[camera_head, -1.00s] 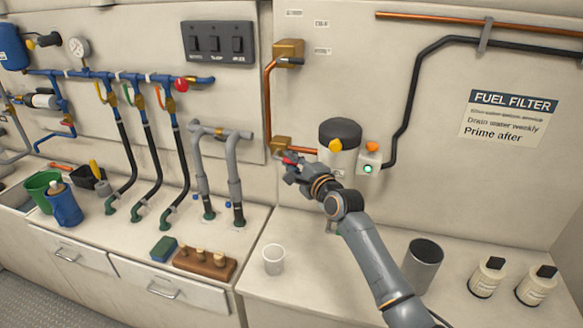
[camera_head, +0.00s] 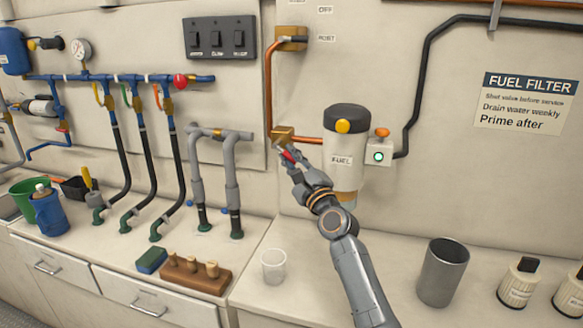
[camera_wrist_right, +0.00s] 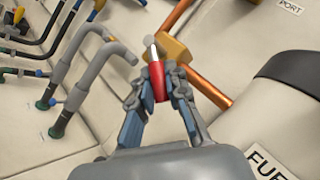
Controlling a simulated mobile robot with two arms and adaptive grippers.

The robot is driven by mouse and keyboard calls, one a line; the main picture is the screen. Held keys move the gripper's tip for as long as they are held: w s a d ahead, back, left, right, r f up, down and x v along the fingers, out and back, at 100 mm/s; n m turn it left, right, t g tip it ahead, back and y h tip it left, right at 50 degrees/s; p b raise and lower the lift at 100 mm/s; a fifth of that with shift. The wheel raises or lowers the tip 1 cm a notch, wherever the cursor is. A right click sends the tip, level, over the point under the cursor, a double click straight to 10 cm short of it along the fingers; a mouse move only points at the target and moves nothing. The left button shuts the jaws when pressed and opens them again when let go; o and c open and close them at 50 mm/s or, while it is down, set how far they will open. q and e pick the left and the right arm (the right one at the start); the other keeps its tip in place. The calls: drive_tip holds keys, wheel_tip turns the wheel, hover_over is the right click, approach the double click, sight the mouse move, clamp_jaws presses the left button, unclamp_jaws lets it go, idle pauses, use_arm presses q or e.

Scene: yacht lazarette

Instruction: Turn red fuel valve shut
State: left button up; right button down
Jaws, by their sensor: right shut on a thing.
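The red fuel valve handle (camera_wrist_right: 159,82) shows in the right wrist view, attached by a pale stem to a brass valve body (camera_wrist_right: 172,48) on a copper pipe. My right gripper (camera_wrist_right: 158,80) is shut on the red handle, one finger on each side. In the head view my right gripper (camera_head: 291,160) is at the brass valve body (camera_head: 283,136), left of the white fuel filter (camera_head: 345,180). Only a small red part of the handle (camera_head: 288,156) shows there; the fingers cover the rest. My left gripper is in neither view.
The filter with its dark cap stands close right of my right gripper, beside a small box with a green light (camera_head: 379,156). Grey bent pipes (camera_head: 232,165) rise to the left. A clear cup (camera_head: 274,267) and a grey metal cylinder (camera_head: 442,272) stand on the counter below.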

drive_tip(key=shift+f, duration=0.15)
drive_tip(key=c, duration=1.3)
unclamp_jaws()
drive_tip(key=v, duration=1.2)
drive_tip(key=shift+c, duration=0.5)
